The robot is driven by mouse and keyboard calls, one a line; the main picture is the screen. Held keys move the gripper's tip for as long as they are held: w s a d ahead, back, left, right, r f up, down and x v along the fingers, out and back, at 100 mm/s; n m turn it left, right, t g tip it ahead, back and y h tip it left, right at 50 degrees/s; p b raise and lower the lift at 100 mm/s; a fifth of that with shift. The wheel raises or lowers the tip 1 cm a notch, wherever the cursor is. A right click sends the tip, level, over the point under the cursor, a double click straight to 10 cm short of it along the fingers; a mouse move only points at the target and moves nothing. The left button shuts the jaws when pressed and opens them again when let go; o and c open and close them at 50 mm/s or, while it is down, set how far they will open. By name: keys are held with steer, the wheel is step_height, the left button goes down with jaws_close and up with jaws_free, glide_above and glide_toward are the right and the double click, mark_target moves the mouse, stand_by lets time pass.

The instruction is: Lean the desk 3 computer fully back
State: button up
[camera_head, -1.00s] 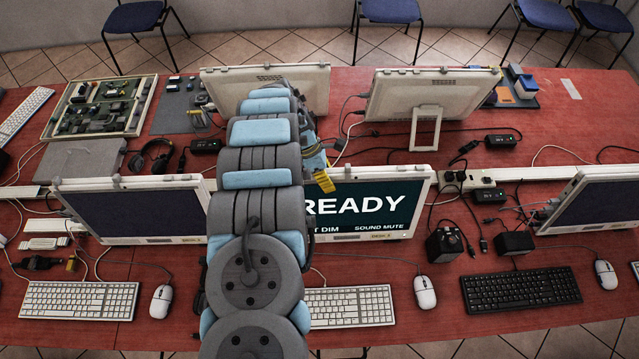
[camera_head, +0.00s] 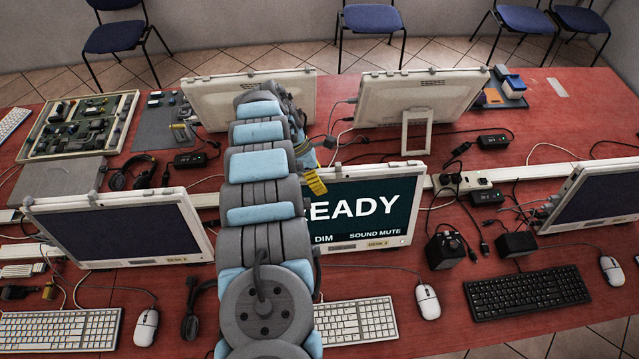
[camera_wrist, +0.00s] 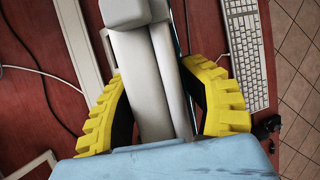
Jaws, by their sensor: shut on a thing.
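The desk 3 computer (camera_head: 365,205) is a white-framed all-in-one with a lit dark screen; the letters "EADY" and "SOUND MUTE" show. It stands on the red table, and my arm covers its left part. My gripper (camera_head: 316,183) is at the top edge of this computer, with one yellow finger pad showing. In the wrist view my gripper (camera_wrist: 165,105) has its two ribbed yellow pads on either side of the computer's pale top frame (camera_wrist: 140,60), shut on it. The stand behind it is hidden in the head view.
Two more computers (camera_head: 420,100) (camera_head: 250,80) stand in the back row, seen from behind. A dark-screened computer (camera_head: 120,225) is to the left, another (camera_head: 600,205) to the right. Keyboards (camera_head: 355,320) and mice (camera_head: 428,302) lie in front. Cables and power bricks (camera_head: 445,250) clutter the right.

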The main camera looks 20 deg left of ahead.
steer(key=o, duration=1.2)
steer(key=shift+w+a, duration=0.2)
steer(key=shift+w, duration=0.15)
steer(key=shift+s, duration=0.1)
steer(key=shift+r, duration=0.15)
steer(key=shift+v, duration=3.55)
